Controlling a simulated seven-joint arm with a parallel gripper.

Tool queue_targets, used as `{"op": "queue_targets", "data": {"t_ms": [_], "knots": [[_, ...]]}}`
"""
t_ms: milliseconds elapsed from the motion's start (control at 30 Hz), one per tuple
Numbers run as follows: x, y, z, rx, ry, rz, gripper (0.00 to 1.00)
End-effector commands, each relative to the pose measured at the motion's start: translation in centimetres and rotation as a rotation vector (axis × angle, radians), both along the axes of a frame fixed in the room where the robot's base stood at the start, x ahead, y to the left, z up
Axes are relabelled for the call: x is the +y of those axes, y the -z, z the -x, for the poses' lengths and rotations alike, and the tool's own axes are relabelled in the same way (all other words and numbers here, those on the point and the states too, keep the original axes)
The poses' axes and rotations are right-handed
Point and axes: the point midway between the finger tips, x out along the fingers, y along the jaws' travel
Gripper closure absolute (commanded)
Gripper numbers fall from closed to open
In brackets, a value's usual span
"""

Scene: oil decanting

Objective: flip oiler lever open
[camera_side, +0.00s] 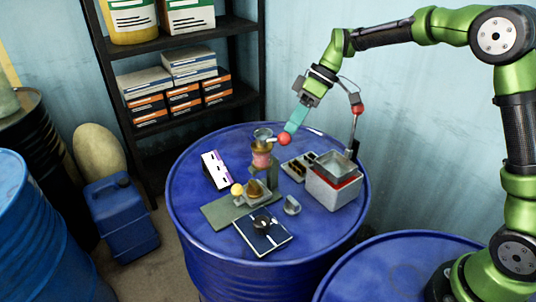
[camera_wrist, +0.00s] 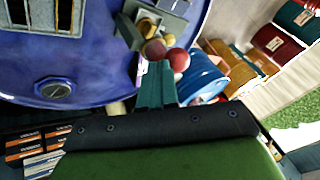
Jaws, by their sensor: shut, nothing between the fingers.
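The oiler (camera_side: 262,159), a small cup with a metal top and a pinkish body, stands on a bracket on the blue drum. A red ball knob (camera_side: 284,139) sits just right of its top, apparently the lever's end. My gripper (camera_side: 291,127) has teal fingers, shut and empty, pointing down at the red knob from the upper right. In the wrist view the shut fingertips (camera_wrist: 156,64) are right beside the red knob (camera_wrist: 179,60); I cannot tell whether they touch. A yellow knob (camera_wrist: 154,49) shows beyond. The lever arm itself is mostly hidden.
A grey box (camera_side: 333,187) with a tray stands right on the drum top (camera_side: 187,160). A second red knob (camera_side: 358,108) is on an upright rod there.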

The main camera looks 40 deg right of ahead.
Motion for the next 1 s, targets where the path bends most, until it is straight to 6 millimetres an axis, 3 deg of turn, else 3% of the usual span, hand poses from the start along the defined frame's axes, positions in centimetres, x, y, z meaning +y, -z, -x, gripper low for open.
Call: {"op": "queue_targets", "data": {"t_ms": [567, 1000], "knots": [[0.6, -0.1, 1.0, 0.000, 0.134, -0.001, 1.00], [2.8, -0.1, 3.2, -0.003, 0.506, -0.001, 1.00]]}}
